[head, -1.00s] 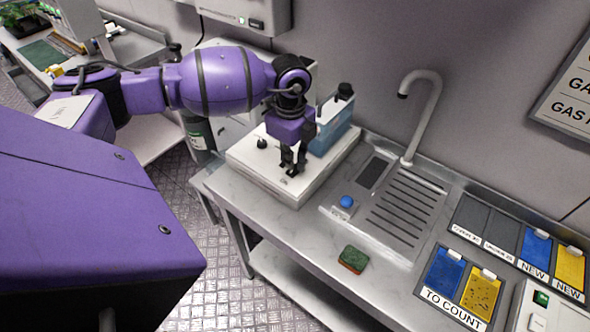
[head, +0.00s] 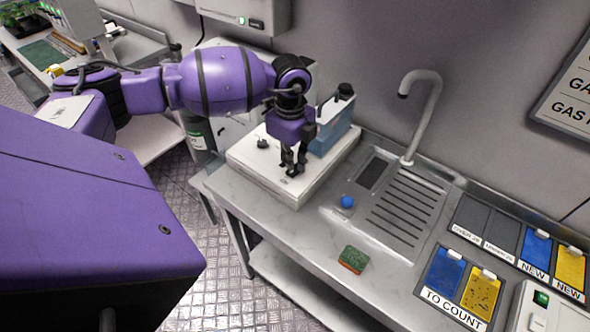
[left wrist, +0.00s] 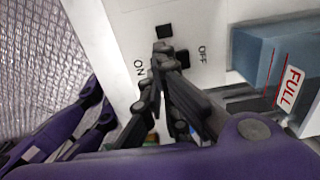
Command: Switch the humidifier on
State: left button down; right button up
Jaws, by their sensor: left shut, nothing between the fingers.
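The humidifier is a white box (head: 318,180) on the left end of the steel counter, with a blue water tank (head: 331,133) at its back. In the left wrist view the tank (left wrist: 262,57) carries a red line and a FULL label. The white top (left wrist: 115,60) shows the words ON and OFF and a black square (left wrist: 164,30). My left gripper (head: 290,172) points down over the box's top. Its fingers (left wrist: 163,48) are shut and empty, between the ON and OFF words. They hide what lies beneath, so the switch position and contact cannot be told.
A black knob (head: 262,143) stands on the white top, left of my gripper. Blue and yellow cards (head: 480,292) lie further right.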

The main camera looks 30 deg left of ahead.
aim_at(292, 172)
pick_arm(q)
jog(key=shift+f, duration=0.6)
pick_arm(e)
jog(key=shift+s+d+f, duration=0.25)
pick_arm(q)
jog(key=shift+f, duration=0.6)
pick_arm(e)
jog(key=shift+s+a+f, duration=0.1)
jog(key=shift+a+f, duration=0.1)
pick_arm(q)
jog(key=shift+r, duration=0.15)
jog(key=shift+r+p, duration=0.55)
jog(key=shift+r, duration=1)
jog(key=shift+r+p, duration=0.55)
jog(key=shift+r, duration=0.65)
jog(key=shift+r+p, duration=0.35)
jog(key=shift+r, duration=0.4)
jog(key=shift+f, duration=0.1)
pick_arm(e)
jog(key=w+r+t, duration=0.1)
jog(key=w+r, duration=0.4)
jog(key=r, duration=0.1)
jog(key=shift+s, duration=0.1)
